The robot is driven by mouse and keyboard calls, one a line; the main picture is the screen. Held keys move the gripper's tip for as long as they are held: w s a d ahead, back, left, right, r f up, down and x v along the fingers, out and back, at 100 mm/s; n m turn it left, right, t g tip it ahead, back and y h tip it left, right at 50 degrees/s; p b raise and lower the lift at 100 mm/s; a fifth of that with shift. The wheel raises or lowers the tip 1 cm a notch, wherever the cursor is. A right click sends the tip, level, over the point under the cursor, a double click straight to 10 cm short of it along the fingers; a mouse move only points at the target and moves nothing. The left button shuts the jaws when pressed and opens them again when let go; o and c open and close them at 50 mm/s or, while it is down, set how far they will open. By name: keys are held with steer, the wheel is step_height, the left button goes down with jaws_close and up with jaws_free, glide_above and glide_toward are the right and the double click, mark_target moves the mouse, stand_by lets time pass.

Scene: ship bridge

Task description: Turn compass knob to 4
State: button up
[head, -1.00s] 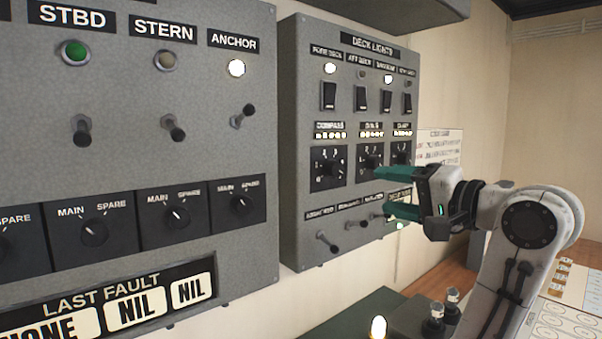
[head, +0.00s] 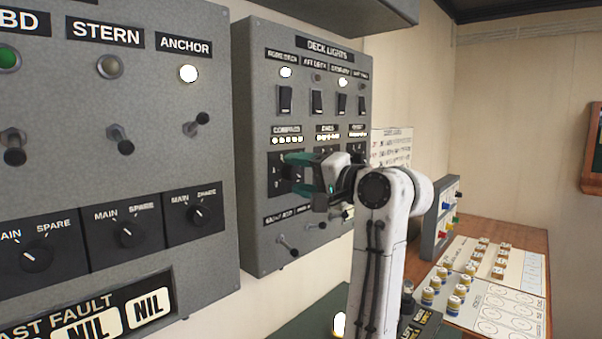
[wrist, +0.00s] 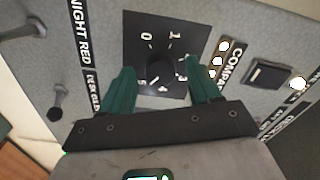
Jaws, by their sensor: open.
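The compass knob (wrist: 160,68) is a dark round knob on a black square dial plate (wrist: 178,32) with white numbers. In the wrist view 0, 1 and 4 are readable around it. My gripper (wrist: 158,72) is open, with one green finger on each side of the knob; contact cannot be told. In the head view my gripper (head: 292,173) is in front of the compass dial plate (head: 274,180) and hides most of it and the knob. The COMPASS label (head: 287,129) has several lit lamps below it.
The deck lights panel (head: 262,95) has rocker switches above and toggle levers (head: 288,246) below the dials. Other dials to the right are partly hidden by my arm. A larger grey panel (head: 85,170) stands at left.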

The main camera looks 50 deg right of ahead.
steer(key=c, duration=1)
steer(key=shift+c, duration=0.2)
steer(key=n, duration=0.4)
steer(key=shift+n+p, duration=0.35)
steer(key=shift+n, duration=2.55)
steer(key=o, duration=1)
